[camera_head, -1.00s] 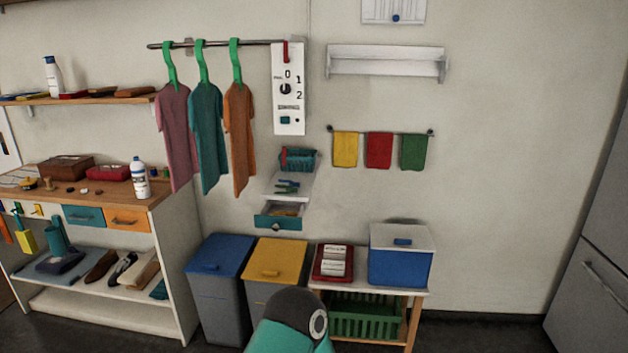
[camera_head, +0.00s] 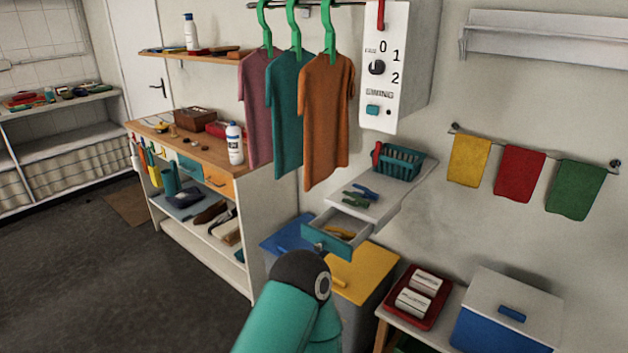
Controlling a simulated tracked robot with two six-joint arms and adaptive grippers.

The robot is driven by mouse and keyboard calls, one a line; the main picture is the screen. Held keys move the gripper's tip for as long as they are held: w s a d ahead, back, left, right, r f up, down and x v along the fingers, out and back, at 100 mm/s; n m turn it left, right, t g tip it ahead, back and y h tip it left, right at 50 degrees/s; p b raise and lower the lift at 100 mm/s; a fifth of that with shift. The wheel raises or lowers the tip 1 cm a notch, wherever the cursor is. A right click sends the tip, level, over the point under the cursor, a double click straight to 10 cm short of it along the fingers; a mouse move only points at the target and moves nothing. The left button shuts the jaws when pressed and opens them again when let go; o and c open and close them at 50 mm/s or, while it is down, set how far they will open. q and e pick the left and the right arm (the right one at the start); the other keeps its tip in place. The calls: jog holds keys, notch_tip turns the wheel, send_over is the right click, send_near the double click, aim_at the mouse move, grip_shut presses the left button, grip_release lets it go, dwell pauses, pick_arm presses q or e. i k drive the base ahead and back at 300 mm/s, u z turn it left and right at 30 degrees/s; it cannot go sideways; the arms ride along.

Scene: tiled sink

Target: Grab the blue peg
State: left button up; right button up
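A blue peg (camera_head: 365,191) lies on the small white wall shelf (camera_head: 392,203). Green pegs (camera_head: 354,201) lie right beside it, toward the shelf's front left. A teal basket (camera_head: 402,164) stands behind the pegs on the same shelf. Below the shelf, a small drawer with a teal front (camera_head: 327,242) is open, with yellow-orange items (camera_head: 340,233) inside. A teal link of my arm with a dark joint rises from the bottom, in front of the bins. Neither gripper shows in the view.
Shirts (camera_head: 327,115) hang to the left of the shelf, with a switch box (camera_head: 385,65) above. Blue (camera_head: 285,236) and yellow (camera_head: 368,272) bin lids lie below the drawer. A red tray (camera_head: 437,310) and blue box (camera_head: 490,335) stand at lower right. Floor at left is clear.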

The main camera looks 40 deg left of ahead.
aim_at(368, 194)
jog(key=u, duration=0.25)
jog(key=i, duration=0.7)
jog(key=u, duration=0.45)
jog(key=k, duration=0.9)
jog(key=u, duration=0.2)
jog(key=i, duration=0.85)
